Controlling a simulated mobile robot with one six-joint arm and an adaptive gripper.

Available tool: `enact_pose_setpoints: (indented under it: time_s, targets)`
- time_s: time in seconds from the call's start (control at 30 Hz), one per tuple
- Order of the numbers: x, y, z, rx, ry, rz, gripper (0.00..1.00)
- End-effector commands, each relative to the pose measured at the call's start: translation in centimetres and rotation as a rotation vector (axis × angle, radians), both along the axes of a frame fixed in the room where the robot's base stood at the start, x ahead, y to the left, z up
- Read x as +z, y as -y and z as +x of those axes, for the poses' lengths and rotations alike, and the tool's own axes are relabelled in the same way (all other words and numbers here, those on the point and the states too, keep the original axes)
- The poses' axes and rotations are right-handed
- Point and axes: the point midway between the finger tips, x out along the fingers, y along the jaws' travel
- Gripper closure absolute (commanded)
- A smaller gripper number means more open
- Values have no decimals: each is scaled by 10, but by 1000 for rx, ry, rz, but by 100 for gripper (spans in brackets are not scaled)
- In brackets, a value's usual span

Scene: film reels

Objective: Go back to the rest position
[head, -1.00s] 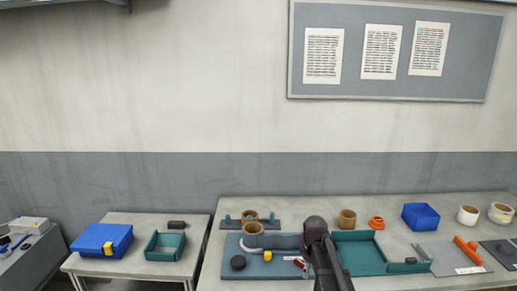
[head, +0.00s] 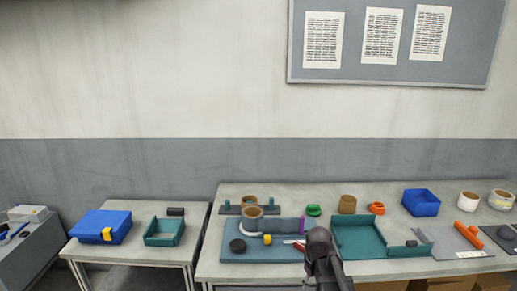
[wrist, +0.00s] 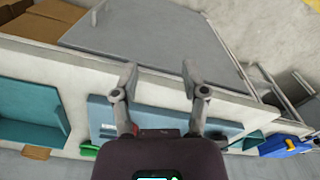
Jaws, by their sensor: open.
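My gripper (wrist: 159,76) is open and empty in the wrist view, its two fingers spread apart over the front edge of the long table. In the head view my dark arm stands in front of the long table (head: 290,264), between the blue-grey mat (head: 225,252) and the teal tray (head: 385,258). My fingertips cannot be made out in that view. On the mat lie a grey curved piece with a purple end (head: 302,225), a black round piece (head: 237,245) and a small yellow piece (head: 267,239).
Brown rings (head: 348,204), a green piece (head: 313,210), an orange ring (head: 376,208) and a blue bin (head: 421,203) stand along the back. A side table at left holds a blue box (head: 101,227) and a teal bin (head: 164,232). Cardboard boxes (head: 440,284) sit below the table.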

Motion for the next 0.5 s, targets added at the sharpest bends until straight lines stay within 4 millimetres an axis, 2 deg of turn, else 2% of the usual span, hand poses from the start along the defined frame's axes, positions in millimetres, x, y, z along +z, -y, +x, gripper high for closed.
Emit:
enact_pose_setpoints:
  time_s: [0.03, 0.2, 0.33, 0.5]
  targets:
    - [-16, -1, -20, -56, 0, 0, 43]
    - [-38, -2, -56, -249, 0, 0, 43]
    - [-46, -3, -71, -341, 0, 0, 43]
    - [-48, -3, -77, -386, 0, 0, 43]
